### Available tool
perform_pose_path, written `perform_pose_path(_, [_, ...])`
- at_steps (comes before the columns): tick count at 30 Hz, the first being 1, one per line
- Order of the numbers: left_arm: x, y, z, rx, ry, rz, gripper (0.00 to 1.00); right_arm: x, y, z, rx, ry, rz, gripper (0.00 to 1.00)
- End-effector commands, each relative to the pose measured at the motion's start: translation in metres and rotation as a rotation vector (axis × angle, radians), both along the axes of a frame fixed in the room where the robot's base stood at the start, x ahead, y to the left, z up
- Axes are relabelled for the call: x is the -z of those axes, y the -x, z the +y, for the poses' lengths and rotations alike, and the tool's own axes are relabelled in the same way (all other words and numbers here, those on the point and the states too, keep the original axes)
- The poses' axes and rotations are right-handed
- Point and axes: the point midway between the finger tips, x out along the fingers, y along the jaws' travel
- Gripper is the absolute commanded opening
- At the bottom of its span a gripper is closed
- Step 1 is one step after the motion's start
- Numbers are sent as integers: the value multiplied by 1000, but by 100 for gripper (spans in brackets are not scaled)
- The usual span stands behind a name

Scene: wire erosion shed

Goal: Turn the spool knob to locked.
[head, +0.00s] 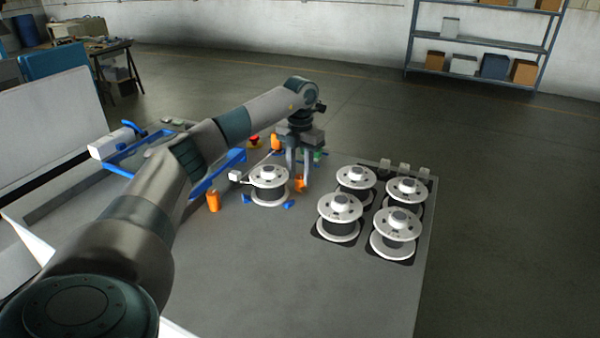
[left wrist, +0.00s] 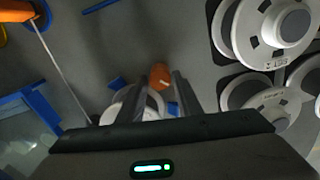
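A white spool (head: 268,187) with a dark winding sits alone on the grey table, and part of it shows behind my fingers in the left wrist view (left wrist: 122,106). Just right of it is a small orange knob (head: 300,184); in the left wrist view the knob (left wrist: 160,77) bears a short white mark. My left gripper (head: 299,177) points down over the knob. Its two fingers stand apart, and in the left wrist view the knob shows between and just beyond the fingertips (left wrist: 162,80). I cannot tell whether they touch it. My right gripper is out of view.
Several white spools (head: 340,208) stand on black pads at the table's right. An orange cylinder (head: 213,201) and an orange post (head: 276,142) stand near the lone spool, with blue blocks (head: 288,205) around it. A blue frame (head: 218,172) lies left. The table's front is bare.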

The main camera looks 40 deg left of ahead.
Motion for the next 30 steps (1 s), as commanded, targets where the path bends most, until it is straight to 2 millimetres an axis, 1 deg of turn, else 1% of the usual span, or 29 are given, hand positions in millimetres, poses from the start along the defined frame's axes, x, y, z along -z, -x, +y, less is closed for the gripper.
perform_pose_path(1, [0, 0, 0, 0, 0, 0, 19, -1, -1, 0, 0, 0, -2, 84])
perform_pose_path(3, [0, 0, 0, 0, 0, 0, 4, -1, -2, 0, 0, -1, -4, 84])
perform_pose_path(11, [-1, 0, 0, 9, 0, 0, 4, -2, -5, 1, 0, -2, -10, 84])
perform_pose_path(17, [-1, 0, 1, 56, -1, -1, 4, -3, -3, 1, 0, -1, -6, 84])
perform_pose_path(23, [-2, -1, 1, 160, -1, -2, 4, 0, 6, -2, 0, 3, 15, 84])
perform_pose_path(30, [-2, -1, 1, 355, 0, -2, 4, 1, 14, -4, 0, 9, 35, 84])
